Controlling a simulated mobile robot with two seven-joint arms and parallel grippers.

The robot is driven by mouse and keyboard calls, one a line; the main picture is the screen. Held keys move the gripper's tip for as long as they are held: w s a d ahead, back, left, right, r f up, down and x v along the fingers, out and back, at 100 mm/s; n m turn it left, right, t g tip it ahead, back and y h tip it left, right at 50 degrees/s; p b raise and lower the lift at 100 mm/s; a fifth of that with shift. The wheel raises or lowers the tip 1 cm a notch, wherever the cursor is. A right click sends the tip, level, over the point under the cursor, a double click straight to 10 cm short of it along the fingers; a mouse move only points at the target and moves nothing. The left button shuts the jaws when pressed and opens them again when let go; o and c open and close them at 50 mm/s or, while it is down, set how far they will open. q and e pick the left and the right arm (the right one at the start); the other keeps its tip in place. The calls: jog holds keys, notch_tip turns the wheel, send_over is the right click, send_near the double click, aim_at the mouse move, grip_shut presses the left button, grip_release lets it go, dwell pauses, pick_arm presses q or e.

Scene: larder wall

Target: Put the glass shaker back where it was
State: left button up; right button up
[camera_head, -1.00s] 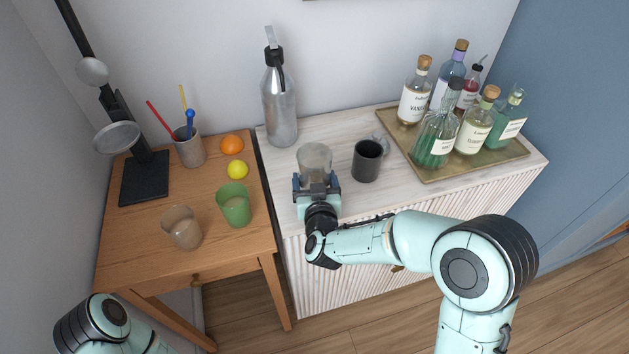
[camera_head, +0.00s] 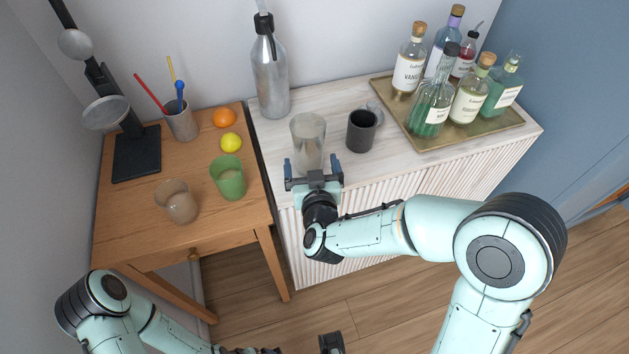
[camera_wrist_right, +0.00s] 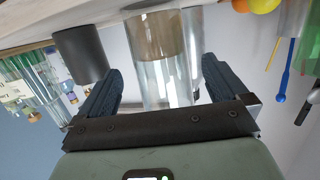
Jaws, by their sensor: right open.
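The glass shaker (camera_head: 308,140), a clear tumbler-like glass, stands upright on the pale cabinet top near its front edge. My right gripper (camera_head: 313,170) is open just in front of it. In the right wrist view the shaker (camera_wrist_right: 165,75) shows between the spread fingers, beyond the palm, with a gap on each side; that view is upside down and the lower part of the glass looks tan. A dark piece at the bottom edge of the head view looks like part of my left gripper (camera_head: 331,343); its jaws are mostly out of frame.
A dark mug (camera_head: 361,132) stands close right of the shaker, a metal bottle (camera_head: 270,75) behind it. A brass tray (camera_head: 430,143) holds several bottles. The wooden table (camera_head: 135,235) bears a green cup (camera_head: 228,178), a brownish glass (camera_head: 177,203), fruit and a lamp.

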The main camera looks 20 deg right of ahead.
pick_arm(q)
jog(key=shift+f, duration=0.1)
pick_arm(e)
jog(key=v, duration=0.6)
jog(key=shift+s, duration=0.3)
pick_arm(q)
jog(key=shift+s, duration=0.1)
